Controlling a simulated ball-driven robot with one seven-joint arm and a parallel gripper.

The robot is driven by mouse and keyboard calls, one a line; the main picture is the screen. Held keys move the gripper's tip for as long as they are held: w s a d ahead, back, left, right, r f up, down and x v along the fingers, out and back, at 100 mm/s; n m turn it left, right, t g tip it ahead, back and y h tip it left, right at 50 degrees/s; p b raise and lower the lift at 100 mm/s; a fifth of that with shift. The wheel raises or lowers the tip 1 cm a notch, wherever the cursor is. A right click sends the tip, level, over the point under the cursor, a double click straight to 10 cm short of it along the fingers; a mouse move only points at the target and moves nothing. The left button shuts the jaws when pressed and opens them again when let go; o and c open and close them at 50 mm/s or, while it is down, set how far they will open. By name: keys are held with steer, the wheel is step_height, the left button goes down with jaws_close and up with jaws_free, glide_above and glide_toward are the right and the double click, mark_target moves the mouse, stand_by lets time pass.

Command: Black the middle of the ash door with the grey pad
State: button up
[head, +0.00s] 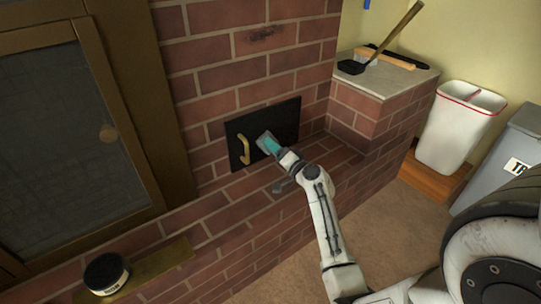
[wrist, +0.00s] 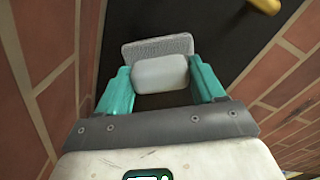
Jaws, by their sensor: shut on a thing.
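The ash door (head: 283,121) is a black panel set in the brick wall, with a brass handle (head: 243,149) at its left. My gripper (head: 269,145) is in front of the door's lower middle. In the wrist view my gripper (wrist: 165,90) has its teal fingers shut on the pale block of the grey pad (wrist: 160,46). The pad's flat textured face points towards the black door (wrist: 232,40). The pad also shows in the head view (head: 263,138), close against the door; I cannot tell whether it touches.
A brick ledge runs below the door. A brick block with a stone top (head: 395,75) at the right holds a shovel (head: 380,50) and a brush (head: 384,58). A white bin (head: 455,130) and a grey bin (head: 510,150) stand right. A dark tin (head: 104,272) sits on a wooden shelf (head: 160,262) at lower left.

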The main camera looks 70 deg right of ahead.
steer(key=shift+s+d+b, duration=0.35)
steer(key=shift+d+b, duration=0.05)
steer(key=shift+d, duration=0.25)
steer(key=shift+s+d+b, duration=0.35)
steer(key=shift+d+b, duration=0.1)
steer(key=shift+d, duration=0.15)
steer(key=shift+s+d+b, duration=0.35)
steer(key=shift+d+b, duration=0.05)
steer(key=shift+d, duration=0.25)
steer(key=shift+d, duration=0.1)
